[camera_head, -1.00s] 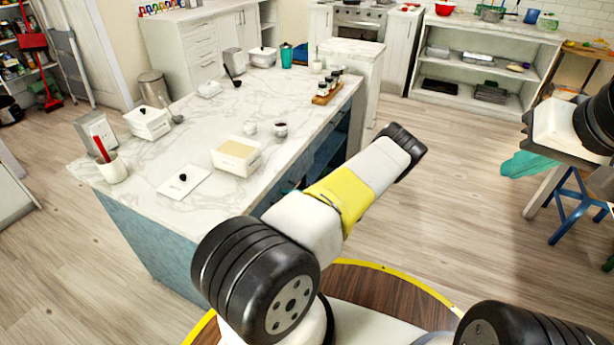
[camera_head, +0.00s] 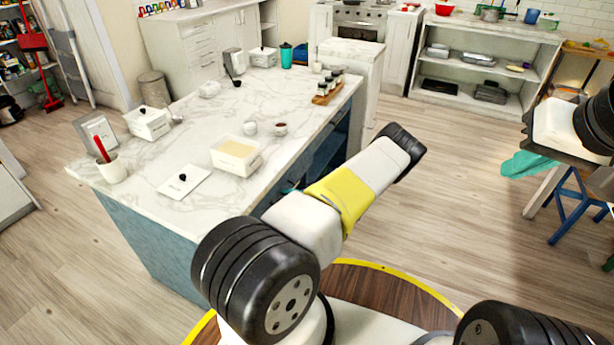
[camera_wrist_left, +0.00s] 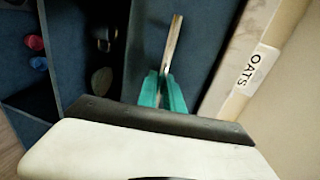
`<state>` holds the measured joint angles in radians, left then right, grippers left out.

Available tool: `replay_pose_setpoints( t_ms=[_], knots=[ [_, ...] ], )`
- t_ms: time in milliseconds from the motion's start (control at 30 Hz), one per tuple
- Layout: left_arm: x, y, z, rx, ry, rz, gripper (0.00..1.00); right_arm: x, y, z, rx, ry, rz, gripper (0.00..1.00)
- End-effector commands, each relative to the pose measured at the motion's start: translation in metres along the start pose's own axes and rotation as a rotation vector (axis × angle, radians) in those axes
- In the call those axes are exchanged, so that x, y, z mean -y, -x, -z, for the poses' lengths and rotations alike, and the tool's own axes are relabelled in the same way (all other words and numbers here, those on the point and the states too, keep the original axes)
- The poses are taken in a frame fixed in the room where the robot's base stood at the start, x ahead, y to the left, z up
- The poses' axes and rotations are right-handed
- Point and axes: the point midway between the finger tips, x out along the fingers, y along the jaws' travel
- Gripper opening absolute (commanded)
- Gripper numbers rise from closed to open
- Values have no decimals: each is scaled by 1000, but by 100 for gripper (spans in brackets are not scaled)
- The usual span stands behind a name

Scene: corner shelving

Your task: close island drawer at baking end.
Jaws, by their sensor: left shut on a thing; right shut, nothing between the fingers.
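The island (camera_head: 150,235) has blue sides and a white marble top. In the left wrist view my left gripper (camera_wrist_left: 163,92) has teal fingers shut on a thin metal bar handle (camera_wrist_left: 174,45). The handle is against a blue drawer front (camera_wrist_left: 205,30). In the head view a little teal of my left gripper (camera_head: 289,187) shows beside the island's right side, mostly hidden behind my arm. How far the drawer is open cannot be told. My right gripper (camera_head: 527,164) is shut and empty at the right, over the floor.
A white tub (camera_head: 236,155), a lid (camera_head: 184,182) and a crock (camera_head: 111,169) stand near the island's front. A container labelled OATS (camera_wrist_left: 257,67) is close beside my left gripper. A blue stool (camera_head: 572,205) stands at the right. The floor between is clear.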

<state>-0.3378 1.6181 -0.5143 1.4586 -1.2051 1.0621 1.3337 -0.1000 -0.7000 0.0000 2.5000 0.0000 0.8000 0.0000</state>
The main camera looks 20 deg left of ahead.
Motion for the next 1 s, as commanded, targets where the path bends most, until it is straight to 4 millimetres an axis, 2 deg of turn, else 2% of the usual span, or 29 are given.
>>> replay_pose_setpoints(
  t_ms=[200,467,500,600,867,1000],
  knots=[
    [6,-32,0,0,-1,0,0,0,0,0,0,0,0,0],
    [7,-37,0,0,-1,0,0,0,0,0,0,0,0,0],
    [7,-37,0,0,-1,0,12,0,0,0,0,0,0,0],
    [7,-37,0,0,-1,1,32,0,0,0,0,0,0,0],
    [8,-36,0,0,0,3,33,0,0,0,0,0,0,0],
    [8,-26,1,-2,1,1,33,0,0,0,0,0,0,0]
  ],
)
